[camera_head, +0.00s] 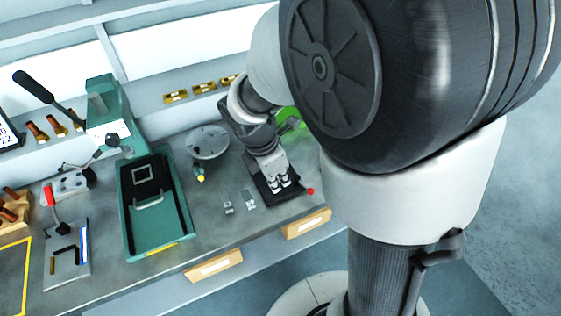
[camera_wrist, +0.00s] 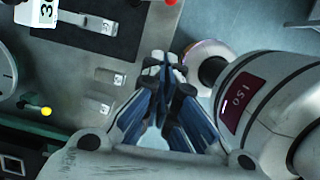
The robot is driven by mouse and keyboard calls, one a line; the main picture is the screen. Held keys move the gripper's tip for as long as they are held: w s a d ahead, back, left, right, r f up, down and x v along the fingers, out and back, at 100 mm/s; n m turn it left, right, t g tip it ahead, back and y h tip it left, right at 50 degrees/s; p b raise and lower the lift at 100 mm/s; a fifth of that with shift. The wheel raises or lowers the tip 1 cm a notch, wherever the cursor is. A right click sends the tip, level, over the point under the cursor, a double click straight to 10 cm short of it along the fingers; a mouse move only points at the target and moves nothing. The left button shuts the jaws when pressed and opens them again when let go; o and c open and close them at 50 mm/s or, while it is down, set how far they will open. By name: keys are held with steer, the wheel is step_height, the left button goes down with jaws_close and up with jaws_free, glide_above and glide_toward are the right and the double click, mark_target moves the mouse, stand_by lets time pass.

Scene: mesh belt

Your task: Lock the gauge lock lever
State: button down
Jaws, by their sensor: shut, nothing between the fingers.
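No part can be named for sure as the gauge lock lever. The black plate (camera_wrist: 120,45) carries a silver bracket (camera_wrist: 92,20) and a white block marked "30" (camera_wrist: 44,12) in the wrist view. My gripper (camera_head: 279,183) is over the black plate, left of the red knob, and partly covers the plate. In the wrist view my gripper (camera_wrist: 163,65) has its fingertips together, empty.
Two small metal pieces (camera_head: 228,207) (camera_head: 249,200) lie left of the black plate. A green press (camera_head: 150,200) stands further left.

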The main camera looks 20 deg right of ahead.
mark_target(304, 186)
steer(key=b+x, duration=0.4)
steer(key=x, duration=0.6)
steer(key=shift+w+d+f+b, duration=0.15)
steer(key=shift+d+b, duration=0.2)
steer(key=shift+d, duration=0.6)
steer(key=shift+w+d+f+b, duration=0.15)
steer(key=shift+d+b, duration=0.15)
steer(key=shift+d, duration=0.65)
steer(key=shift+s, duration=0.1)
steer(key=shift+d+r+p, duration=0.1)
steer(key=shift+d+p, duration=0.1)
steer(key=shift+p, duration=0.35)
steer(key=shift+s+n, duration=0.2)
steer(key=shift+n, duration=0.1)
steer(key=shift+w+d, duration=0.1)
